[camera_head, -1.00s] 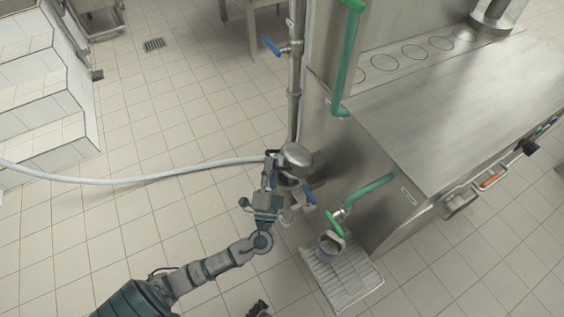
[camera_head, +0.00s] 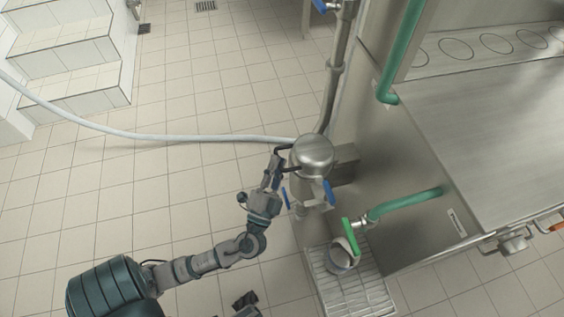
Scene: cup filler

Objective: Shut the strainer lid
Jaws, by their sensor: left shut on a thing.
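The strainer lid (camera_head: 313,153) is a shiny round metal dome at the foot of the vertical pipe, beside the steel machine. It sits over the strainer, whose body is mostly hidden beneath it. My left gripper (camera_head: 283,163) reaches up from the lower left and is shut on the lid's left edge; its dark fingers lie against that side. The exact grip point is too small to make out. A dark piece at the bottom edge (camera_head: 245,303) appears to be my right gripper, mostly cut off by the frame.
Blue-handled valves (camera_head: 328,191) sit just below the lid. A green-handled valve (camera_head: 350,237) on a green pipe is above a cup (camera_head: 343,256) on a grated tray (camera_head: 374,301). A pale hose (camera_head: 180,136) runs left.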

